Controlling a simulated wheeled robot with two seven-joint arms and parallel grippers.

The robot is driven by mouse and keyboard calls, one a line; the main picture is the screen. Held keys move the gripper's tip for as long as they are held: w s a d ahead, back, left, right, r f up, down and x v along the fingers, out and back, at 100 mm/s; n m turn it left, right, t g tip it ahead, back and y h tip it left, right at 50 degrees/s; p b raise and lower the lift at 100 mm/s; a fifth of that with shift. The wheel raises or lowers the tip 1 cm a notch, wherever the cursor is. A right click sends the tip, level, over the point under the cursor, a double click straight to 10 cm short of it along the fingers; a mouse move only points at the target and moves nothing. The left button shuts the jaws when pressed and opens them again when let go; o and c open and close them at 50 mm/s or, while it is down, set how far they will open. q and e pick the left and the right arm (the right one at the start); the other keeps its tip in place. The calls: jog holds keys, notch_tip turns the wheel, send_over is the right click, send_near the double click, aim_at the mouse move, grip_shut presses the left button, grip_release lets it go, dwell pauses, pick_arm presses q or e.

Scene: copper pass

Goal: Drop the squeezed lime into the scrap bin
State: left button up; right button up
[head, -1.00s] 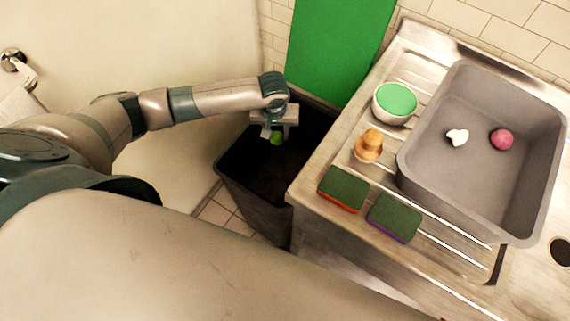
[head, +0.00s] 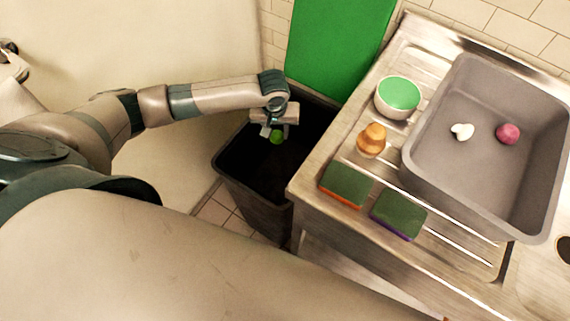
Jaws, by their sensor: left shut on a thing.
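The squeezed lime (head: 277,138) is a small green piece at the tips of my left gripper (head: 275,132). The gripper points down and is shut on the lime. Both are over the open mouth of the scrap bin (head: 244,187), a tall black bin standing on the floor left of the counter. The inside of the bin is dark, and I cannot see its bottom. My right gripper is not in view.
The metal draining counter (head: 312,197) borders the bin on the right. On it are a white bowl with a green top (head: 397,97), an orange-brown wooden thing (head: 371,140) and two sponges (head: 346,184). A grey basin (head: 470,185) holds a white and a pink piece. A green panel (head: 335,45) stands behind.

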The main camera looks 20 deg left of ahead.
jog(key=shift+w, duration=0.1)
pick_arm(q)
jog(key=o, duration=1.1)
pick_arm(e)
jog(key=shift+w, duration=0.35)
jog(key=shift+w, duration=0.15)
pick_arm(q)
notch_tip(320, 180, up, 17)
jog(key=s+d, duration=0.1)
jog(key=s, duration=0.1)
jog(key=shift+s+b, duration=0.2)
jog(key=shift+b, duration=0.1)
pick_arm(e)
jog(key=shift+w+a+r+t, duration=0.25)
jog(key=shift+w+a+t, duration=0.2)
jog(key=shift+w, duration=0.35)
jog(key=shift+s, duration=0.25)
pick_arm(q)
jog(key=shift+a+r, duration=0.1)
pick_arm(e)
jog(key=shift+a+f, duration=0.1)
